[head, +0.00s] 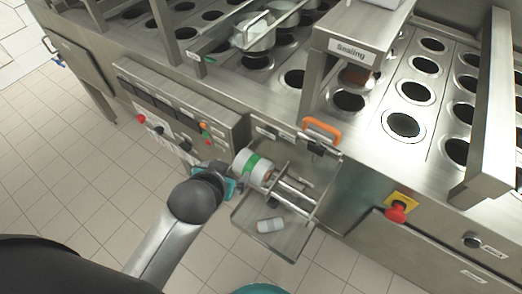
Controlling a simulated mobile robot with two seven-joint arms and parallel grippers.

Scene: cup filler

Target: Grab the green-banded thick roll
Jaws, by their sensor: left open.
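The green-banded thick roll (251,167) is white with a green band and sits at the left end of the metal rods over the tray (288,243) on the machine's front. My left gripper (232,178) is open at the roll's left side, very close to it. I cannot tell whether its fingers touch the roll, as the arm partly hides them. My right gripper is not in view.
A small white cylinder (270,225) lies in the tray. An orange handle (322,129) is above the rods. A red emergency button (397,211) on a yellow plate is to the right. The control panel (165,105) is to the left. Tiled floor is free below.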

